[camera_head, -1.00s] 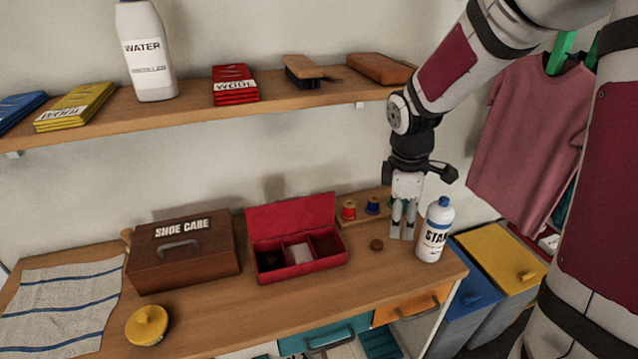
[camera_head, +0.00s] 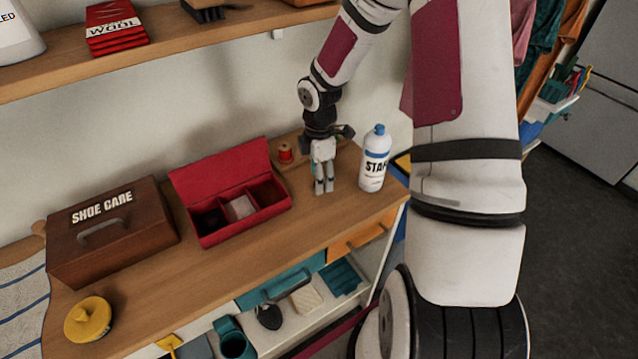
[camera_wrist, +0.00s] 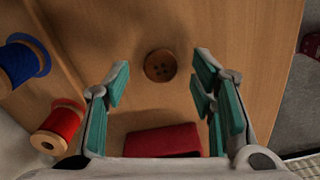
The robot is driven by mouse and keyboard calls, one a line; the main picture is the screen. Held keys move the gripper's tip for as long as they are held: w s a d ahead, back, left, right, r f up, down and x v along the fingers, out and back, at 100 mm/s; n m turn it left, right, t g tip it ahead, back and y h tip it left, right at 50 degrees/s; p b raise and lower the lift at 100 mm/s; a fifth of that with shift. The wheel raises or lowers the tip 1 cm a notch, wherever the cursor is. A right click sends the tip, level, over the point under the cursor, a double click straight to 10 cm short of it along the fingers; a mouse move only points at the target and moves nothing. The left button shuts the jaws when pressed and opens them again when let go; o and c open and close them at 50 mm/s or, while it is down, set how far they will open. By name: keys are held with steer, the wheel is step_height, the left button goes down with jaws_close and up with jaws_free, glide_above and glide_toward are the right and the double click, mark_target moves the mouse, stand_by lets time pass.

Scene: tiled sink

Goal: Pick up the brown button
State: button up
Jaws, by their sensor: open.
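The brown button (camera_wrist: 160,65) is small and round with holes, and lies flat on the wooden tabletop in the wrist view. My gripper (camera_wrist: 160,70) is open and empty above it, with one teal-padded finger on each side of the button in that view. I see no contact with the button, and the remaining height is hard to tell. In the head view my gripper (camera_head: 324,188) points down low over the table, between the red box and the white bottle. The button is not visible there, apparently hidden by the fingers.
The open red box (camera_head: 245,226) stands left of my gripper, and the white bottle (camera_head: 374,160) close on its right. Spools of red thread (camera_wrist: 62,125) and blue thread (camera_wrist: 22,62) sit nearby. The brown shoe care box (camera_head: 120,240) and yellow tin (camera_head: 88,320) are farther left.

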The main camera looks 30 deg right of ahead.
steer(key=shift+f, duration=0.55)
steer(key=c, duration=0.9)
